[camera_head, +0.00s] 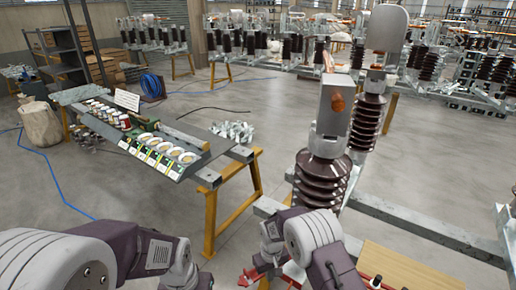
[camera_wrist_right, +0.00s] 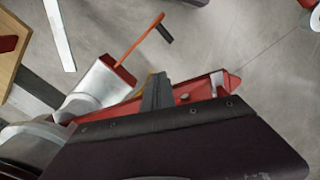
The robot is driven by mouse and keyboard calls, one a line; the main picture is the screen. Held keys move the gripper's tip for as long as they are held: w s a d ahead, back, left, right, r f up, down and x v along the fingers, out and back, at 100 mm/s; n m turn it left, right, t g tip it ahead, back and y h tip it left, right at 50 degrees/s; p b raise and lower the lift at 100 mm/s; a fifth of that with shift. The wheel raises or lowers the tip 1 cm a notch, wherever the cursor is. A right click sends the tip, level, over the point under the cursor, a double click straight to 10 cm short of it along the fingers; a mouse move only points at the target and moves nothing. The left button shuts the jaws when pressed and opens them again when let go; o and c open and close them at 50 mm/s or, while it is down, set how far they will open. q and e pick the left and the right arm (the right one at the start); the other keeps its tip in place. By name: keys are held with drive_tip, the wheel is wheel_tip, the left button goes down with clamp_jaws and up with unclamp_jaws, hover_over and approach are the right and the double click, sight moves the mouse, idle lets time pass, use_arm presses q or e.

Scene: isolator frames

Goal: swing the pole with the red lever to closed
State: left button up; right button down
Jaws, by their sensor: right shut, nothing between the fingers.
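My right gripper (camera_head: 265,270) is low in the head view, beside the foot of the isolator frame. In the right wrist view its grey fingers (camera_wrist_right: 157,92) are together and empty, in front of a red bar (camera_wrist_right: 208,87); I cannot tell whether they touch it. A thin orange-red lever (camera_wrist_right: 138,40) with a black grip stands out beyond a grey tube with a red end. Red parts also show at the bottom of the head view. The near pole's brown ribbed insulator (camera_head: 322,180) stands upright, with a second insulator (camera_head: 366,122) behind it. My left arm shows, but its fingers do not.
A grey bench (camera_head: 205,175) with yellow legs and rows of small round parts stands left of the poles. A grey frame beam (camera_head: 420,232) and a wooden board (camera_head: 410,268) lie at the right. Open concrete floor lies between bench and poles.

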drive_tip(key=shift+w+a, duration=0.35)
drive_tip(key=shift+w+a+f+b, duration=0.1)
drive_tip(key=shift+w+a+b, duration=0.6)
drive_tip(key=shift+w+b, duration=0.15)
drive_tip(key=shift+w+a, duration=0.25)
drive_tip(key=shift+w, duration=0.05)
drive_tip(key=shift+w, duration=0.1)
